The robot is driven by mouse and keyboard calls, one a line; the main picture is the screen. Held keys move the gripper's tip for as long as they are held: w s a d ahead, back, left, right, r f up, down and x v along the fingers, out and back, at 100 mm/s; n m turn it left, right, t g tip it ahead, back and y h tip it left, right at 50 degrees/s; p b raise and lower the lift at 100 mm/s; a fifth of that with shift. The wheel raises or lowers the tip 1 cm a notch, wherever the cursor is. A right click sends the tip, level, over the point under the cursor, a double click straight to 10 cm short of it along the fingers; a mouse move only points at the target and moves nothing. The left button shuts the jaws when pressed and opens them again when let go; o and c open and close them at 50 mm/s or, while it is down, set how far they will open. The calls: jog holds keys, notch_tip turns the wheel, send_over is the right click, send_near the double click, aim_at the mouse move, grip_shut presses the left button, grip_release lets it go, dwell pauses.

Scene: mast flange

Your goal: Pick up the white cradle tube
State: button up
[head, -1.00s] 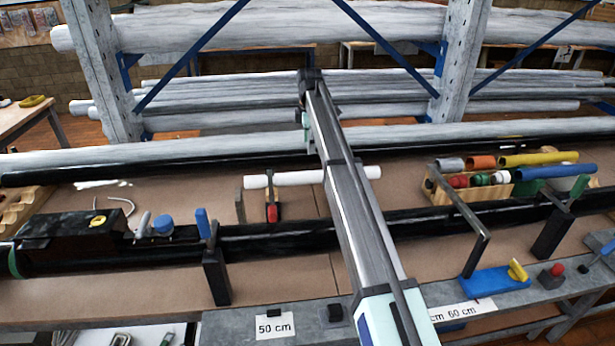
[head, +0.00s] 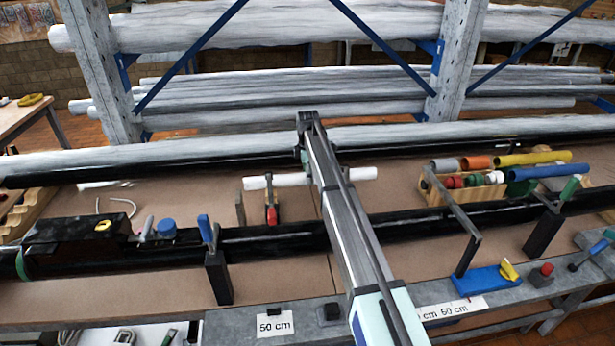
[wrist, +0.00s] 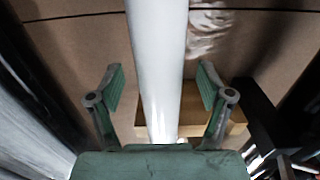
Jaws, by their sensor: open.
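The white cradle tube (head: 285,180) lies roughly level above the brown bench in the head view, with a small red and black support under its left part. My arm crosses in front of its right part and hides some of it; its right end shows past the arm. In the wrist view the tube (wrist: 157,50) runs from the top edge down toward the palm. My gripper (wrist: 161,85) is open, one green-padded finger on each side of the tube, with gaps on both sides. I cannot tell whether the fingertips reach down to its height.
A long black pipe (head: 275,240) runs along the bench in front of the tube. A wooden rack with coloured tubes (head: 540,172) stands at the right. A grey pipe (head: 220,143) runs behind. An upright clamp (head: 217,275) stands at the front left.

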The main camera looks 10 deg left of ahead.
jog(key=shift+f, duration=0.9)
grip_shut()
jog(key=shift+r, duration=0.15)
